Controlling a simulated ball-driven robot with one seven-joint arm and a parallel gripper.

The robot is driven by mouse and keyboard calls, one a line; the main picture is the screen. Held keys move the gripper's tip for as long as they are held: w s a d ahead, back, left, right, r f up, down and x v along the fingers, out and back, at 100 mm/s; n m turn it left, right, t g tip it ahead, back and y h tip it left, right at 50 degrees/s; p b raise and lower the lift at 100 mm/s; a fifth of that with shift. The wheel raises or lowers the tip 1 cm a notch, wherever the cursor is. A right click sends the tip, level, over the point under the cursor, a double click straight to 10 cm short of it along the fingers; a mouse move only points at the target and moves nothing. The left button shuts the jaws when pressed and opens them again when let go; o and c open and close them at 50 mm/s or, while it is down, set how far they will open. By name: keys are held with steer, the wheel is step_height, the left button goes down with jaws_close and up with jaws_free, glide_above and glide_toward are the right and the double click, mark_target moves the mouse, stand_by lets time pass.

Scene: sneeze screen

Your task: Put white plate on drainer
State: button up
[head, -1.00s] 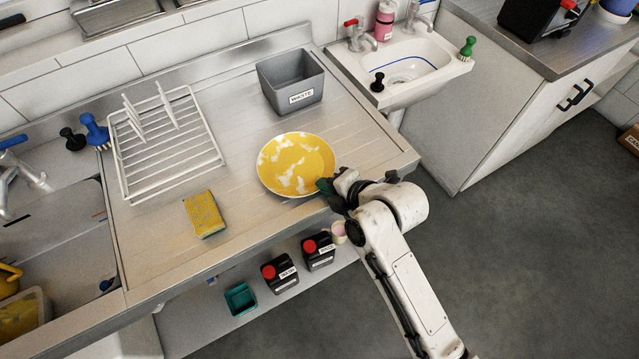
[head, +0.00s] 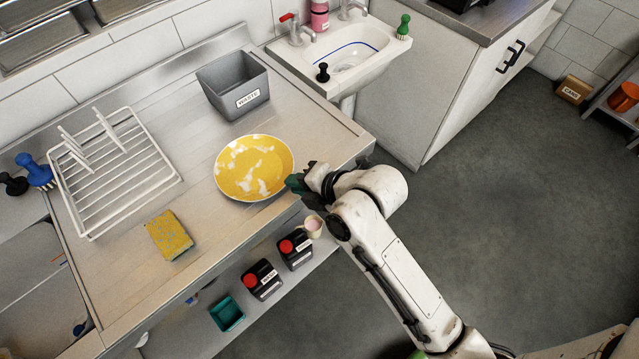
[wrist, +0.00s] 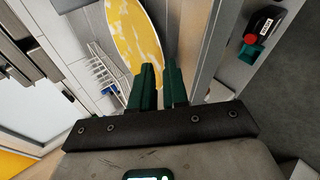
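The plate (head: 254,167) is round with a white rim; its face is mostly yellow with white patches. It lies on the metal counter near the front right edge, and also shows in the wrist view (wrist: 138,35). My gripper (head: 296,183) is at the plate's right rim, its green fingers low. In the wrist view the fingers (wrist: 160,82) are apart with a narrow gap, just short of the rim's near end; contact is unclear. The white wire drainer (head: 112,178) stands empty of plates on the counter's left, with upright prongs at its back.
A yellow sponge (head: 169,235) lies between drainer and plate, nearer the front. A grey waste bin (head: 233,85) stands behind the plate. Black bottles with red caps (head: 262,279) and a teal tub (head: 227,313) sit on the shelf below. A white sink (head: 345,55) is at the back.

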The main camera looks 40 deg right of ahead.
steer(key=v, duration=0.9)
steer(key=s+d+f+m+g+h, duration=0.2)
steer(key=s+f+m+g, duration=0.7)
steer(key=m, duration=1.2)
steer(key=s+d+f, duration=0.1)
steer(key=s+f, duration=0.2)
steer(key=s, duration=0.3)
steer(key=shift+d+f+m+h+b, duration=0.3)
steer(key=shift+d+m+h+b, duration=0.1)
steer(key=shift+f+b, duration=0.55)
